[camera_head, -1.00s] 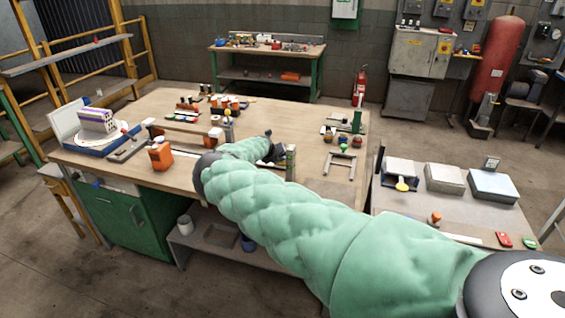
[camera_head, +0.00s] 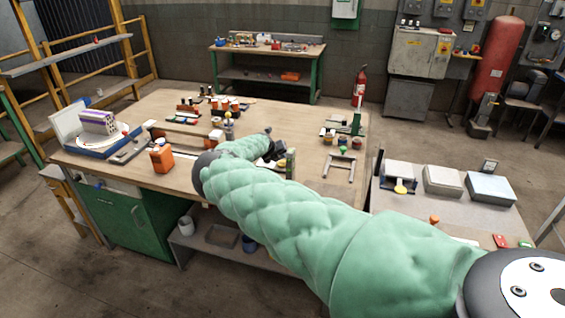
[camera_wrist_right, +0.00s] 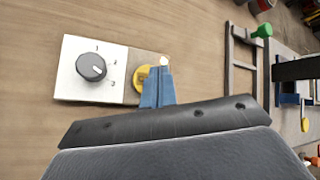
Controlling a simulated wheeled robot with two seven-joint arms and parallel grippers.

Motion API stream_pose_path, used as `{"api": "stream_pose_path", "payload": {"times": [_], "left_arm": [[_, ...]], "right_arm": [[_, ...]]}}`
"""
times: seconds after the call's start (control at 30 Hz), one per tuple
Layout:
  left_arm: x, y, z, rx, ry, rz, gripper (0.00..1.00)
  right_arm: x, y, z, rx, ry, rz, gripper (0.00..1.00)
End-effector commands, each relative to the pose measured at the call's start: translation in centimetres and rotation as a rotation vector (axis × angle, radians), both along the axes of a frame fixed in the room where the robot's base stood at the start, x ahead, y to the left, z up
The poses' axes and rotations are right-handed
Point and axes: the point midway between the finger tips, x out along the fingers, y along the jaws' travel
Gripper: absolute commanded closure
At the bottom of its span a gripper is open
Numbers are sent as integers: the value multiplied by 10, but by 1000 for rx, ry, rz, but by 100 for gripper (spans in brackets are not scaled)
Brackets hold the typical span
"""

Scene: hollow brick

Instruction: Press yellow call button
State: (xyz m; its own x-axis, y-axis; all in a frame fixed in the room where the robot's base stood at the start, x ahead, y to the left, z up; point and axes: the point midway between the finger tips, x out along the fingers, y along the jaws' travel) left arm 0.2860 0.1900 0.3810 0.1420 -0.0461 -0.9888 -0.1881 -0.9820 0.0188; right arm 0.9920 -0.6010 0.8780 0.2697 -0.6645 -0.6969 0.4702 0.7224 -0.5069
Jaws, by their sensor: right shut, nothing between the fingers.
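A yellow round button (camera_wrist_right: 138,79) sits beside a pale plate with a black dial (camera_wrist_right: 91,67) marked with numbers, in the right wrist view. My right gripper (camera_wrist_right: 160,78) is shut with nothing between its blue fingers. The fingers cover the right part of the button; whether they touch it I cannot tell. A small cream round piece (camera_wrist_right: 164,61) shows at the fingertips. In the head view the right gripper (camera_head: 278,153) is over the wooden workbench (camera_head: 225,185), and the button is hidden there. My left gripper is not in view.
A grey frame with a green knob (camera_head: 343,153) stands to the right of the gripper. An orange container (camera_head: 161,156) and several small parts are on the left and back of the bench. A side table (camera_head: 440,212) with boxes is at the right.

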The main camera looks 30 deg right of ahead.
Motion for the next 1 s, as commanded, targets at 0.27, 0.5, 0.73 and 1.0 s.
{"api": "stream_pose_path", "payload": {"times": [0.27, 0.5, 0.73, 1.0], "left_arm": [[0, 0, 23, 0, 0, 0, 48], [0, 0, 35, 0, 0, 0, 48], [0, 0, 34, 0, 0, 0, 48], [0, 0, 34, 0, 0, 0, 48]], "right_arm": [[0, 0, 27, 0, 1, 1, 100], [0, 0, 42, 0, 0, 0, 100], [0, 0, 41, 0, 0, 0, 100], [0, 0, 41, 0, 0, 0, 100]]}}
